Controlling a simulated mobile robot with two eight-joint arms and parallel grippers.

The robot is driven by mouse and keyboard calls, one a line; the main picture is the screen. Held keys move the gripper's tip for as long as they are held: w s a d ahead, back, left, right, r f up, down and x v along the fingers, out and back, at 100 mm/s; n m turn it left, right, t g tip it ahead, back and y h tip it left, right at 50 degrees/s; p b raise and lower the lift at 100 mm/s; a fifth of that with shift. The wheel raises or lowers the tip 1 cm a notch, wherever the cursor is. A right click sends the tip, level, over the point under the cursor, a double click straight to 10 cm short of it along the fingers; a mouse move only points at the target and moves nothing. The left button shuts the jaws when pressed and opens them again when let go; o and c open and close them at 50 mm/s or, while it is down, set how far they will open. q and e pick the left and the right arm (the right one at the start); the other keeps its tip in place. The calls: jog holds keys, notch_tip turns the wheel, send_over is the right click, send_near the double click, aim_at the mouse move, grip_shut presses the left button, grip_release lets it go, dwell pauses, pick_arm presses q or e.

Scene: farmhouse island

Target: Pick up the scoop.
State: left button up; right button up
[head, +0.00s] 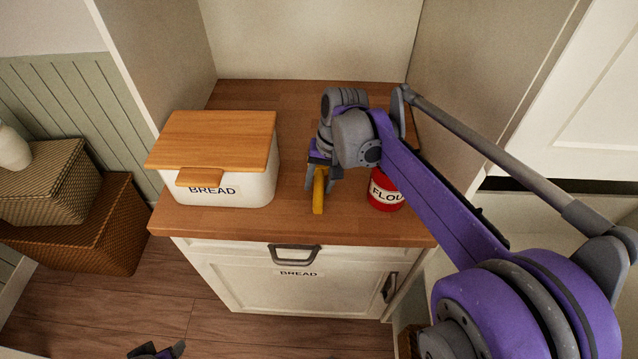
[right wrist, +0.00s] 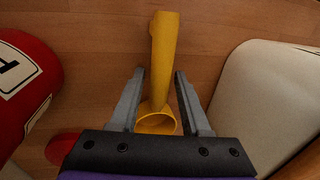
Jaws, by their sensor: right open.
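The yellow scoop (head: 318,195) lies on the wooden counter between the bread box and the flour tin. In the right wrist view the scoop (right wrist: 164,55) has its handle pointing away and its round, hollow end close to my gripper's palm. My right gripper (head: 321,182) is over the scoop with its jaws open. In the right wrist view its two fingers (right wrist: 158,90) stand on either side of the scoop, with a gap on each side. Part of my left gripper (head: 156,350) shows at the bottom edge, too cut off to judge its jaws.
The white bread box (head: 232,190) with a wooden lid stands left of the scoop. The red flour tin (head: 385,192) stands to the right, partly behind my right arm. The wooden counter (head: 250,225) is clear in front. Wicker baskets (head: 80,225) sit at far left.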

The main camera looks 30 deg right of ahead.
aim_at(319, 180)
jog(key=shift+f, duration=0.2)
grip_shut()
jog(key=shift+r, duration=0.15)
notch_tip(319, 180, up, 10)
jog(key=shift+f+p, duration=0.1)
jog(key=shift+p, duration=0.3)
